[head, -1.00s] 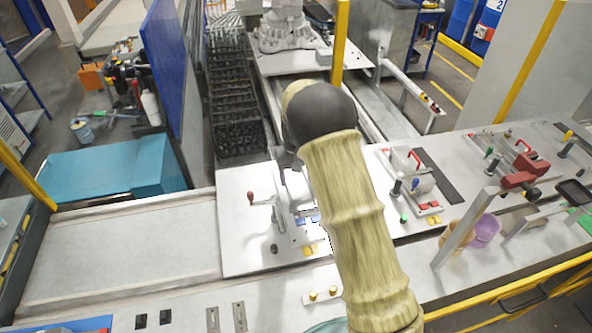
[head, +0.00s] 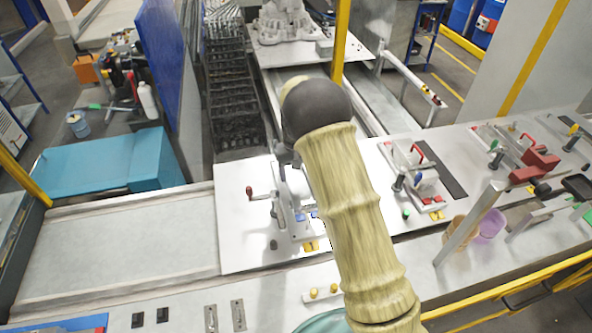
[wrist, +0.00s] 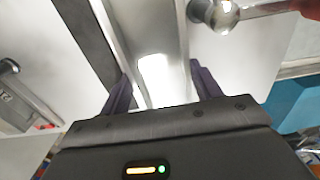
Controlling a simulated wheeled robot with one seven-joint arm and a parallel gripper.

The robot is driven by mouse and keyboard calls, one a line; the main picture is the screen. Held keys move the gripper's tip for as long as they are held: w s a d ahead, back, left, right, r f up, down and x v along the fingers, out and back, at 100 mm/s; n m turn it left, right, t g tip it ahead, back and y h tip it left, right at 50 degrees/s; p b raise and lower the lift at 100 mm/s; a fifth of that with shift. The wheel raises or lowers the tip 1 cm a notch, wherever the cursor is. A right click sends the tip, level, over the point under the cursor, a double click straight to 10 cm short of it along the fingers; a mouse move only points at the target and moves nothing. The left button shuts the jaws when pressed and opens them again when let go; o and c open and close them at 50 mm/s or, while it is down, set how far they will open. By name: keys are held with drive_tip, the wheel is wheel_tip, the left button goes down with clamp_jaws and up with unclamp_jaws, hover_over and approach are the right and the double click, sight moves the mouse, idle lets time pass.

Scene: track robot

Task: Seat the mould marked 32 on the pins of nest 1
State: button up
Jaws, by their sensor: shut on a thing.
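In the wrist view my gripper (wrist: 159,72) has a dark finger on either side of a pale grey piece with a bright glare patch, and it is shut on this piece. I cannot read a 32 or any other mark on it. In the head view my sleeved arm hides most of the gripper, which is over the white plate (head: 238,235) at the middle of the bench. A grey clamp fixture (head: 283,205) with a red-knobbed handle stands there, with blue and yellow bits at its foot. I see no nest number, and any pins under the piece are hidden.
A second fixture (head: 420,180) with a red handle stands to the right, and red blocks (head: 540,163) lie beyond it. A purple cup (head: 489,224) sits near the front rail. Two yellow knobs (head: 314,292) are in front of the plate. The pale surface at left (head: 120,240) is clear.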

sight(296, 177)
drive_tip(key=shift+f+b, duration=0.85)
drive_tip(key=shift+f, duration=0.65)
drive_tip(key=shift+f+b, duration=0.95)
drive_tip(key=shift+f, duration=0.65)
idle(1.5)
drive_tip(key=o, duration=1.7)
drive_tip(key=shift+o, duration=0.3)
drive_tip(key=shift+s+f, duration=0.1)
wheel_tip(296, 177, up, 18)
drive_tip(key=b, duration=0.4)
drive_tip(key=shift+f, duration=0.2)
drive_tip(key=shift+d, duration=0.1)
